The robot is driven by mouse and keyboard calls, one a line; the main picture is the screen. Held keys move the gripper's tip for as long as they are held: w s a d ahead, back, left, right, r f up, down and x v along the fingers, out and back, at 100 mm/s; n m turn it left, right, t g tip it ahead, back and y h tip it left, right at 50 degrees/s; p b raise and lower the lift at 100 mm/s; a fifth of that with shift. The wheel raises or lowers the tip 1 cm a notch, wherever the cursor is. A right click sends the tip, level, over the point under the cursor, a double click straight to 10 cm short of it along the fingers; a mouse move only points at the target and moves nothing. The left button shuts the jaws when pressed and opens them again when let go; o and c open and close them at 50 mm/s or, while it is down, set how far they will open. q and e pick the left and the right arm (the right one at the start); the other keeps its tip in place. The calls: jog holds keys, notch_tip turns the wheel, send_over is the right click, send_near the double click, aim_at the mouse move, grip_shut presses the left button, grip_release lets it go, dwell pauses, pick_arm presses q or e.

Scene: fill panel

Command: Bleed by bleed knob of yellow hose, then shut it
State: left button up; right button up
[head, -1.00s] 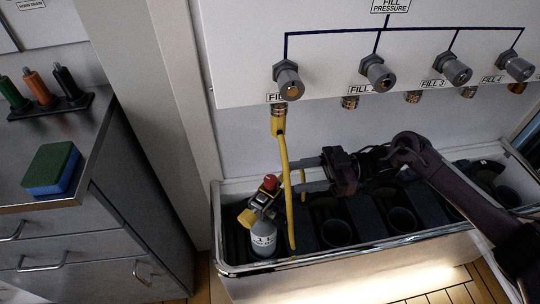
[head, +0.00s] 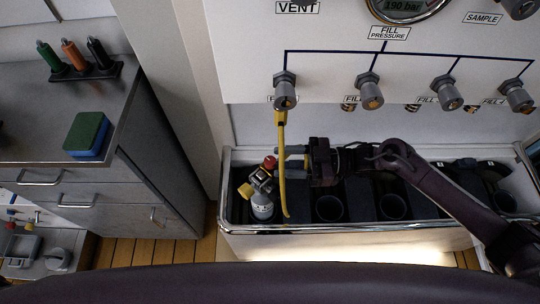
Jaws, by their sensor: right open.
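The yellow hose (head: 282,165) hangs from the outlet below the leftmost fill valve (head: 285,92) and runs down beside a grey cylinder (head: 262,208) in the trough. A valve head with a red knob (head: 270,162) and a yellow knob (head: 245,191) sits on the cylinder. I cannot tell which part is the bleed knob. My right gripper (head: 284,158) is open, pointing left, with its fingers at the hose near the red knob. The hose passes in front of the fingers, and contact is unclear. My left gripper is not in view.
The trough (head: 350,228) has several empty round holders to the right of the cylinder. The panel above carries more fill valves (head: 370,90) and a gauge (head: 405,8) reading 190 bar. A counter (head: 50,110) with a green and blue sponge (head: 87,134) stands at left.

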aim_at(270, 160)
jog(key=shift+a, duration=2)
